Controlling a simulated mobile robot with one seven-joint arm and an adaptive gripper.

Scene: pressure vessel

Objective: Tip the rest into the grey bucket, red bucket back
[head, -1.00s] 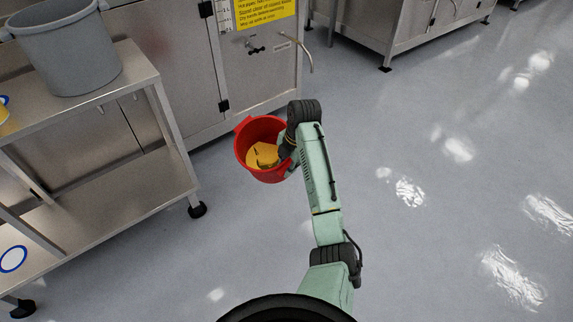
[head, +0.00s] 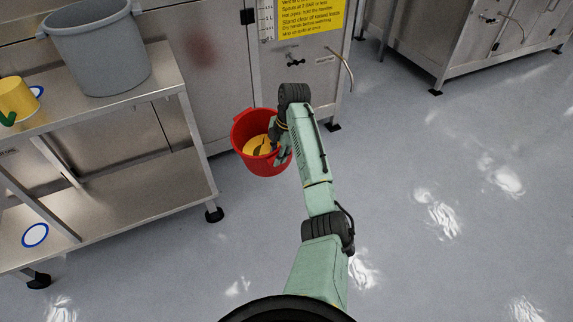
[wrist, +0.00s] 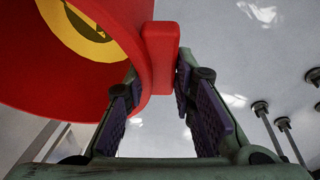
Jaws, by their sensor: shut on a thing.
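The red bucket (head: 240,128) is held off the end of my arm, beside the steel cabinet, with yellow contents and a dark shape visible inside. My gripper (head: 281,150) is at its right side; in the wrist view my gripper (wrist: 158,95) has its fingers on either side of the bucket's red side handle (wrist: 160,55), shut on it. The red bucket (wrist: 110,75) fills the upper left of the wrist view and shows a yellow and black mark. The grey bucket (head: 100,55) stands upright on the top shelf of the steel trolley, left of the red bucket. Its inside bottom is hidden.
The steel trolley (head: 160,85) has a lower shelf with a blue ring mark (head: 35,235). A yellow cup (head: 17,100) with a green handle stands at its left. A tap (head: 340,65) and yellow sign (head: 310,18) are on the cabinet. Floor at right is clear.

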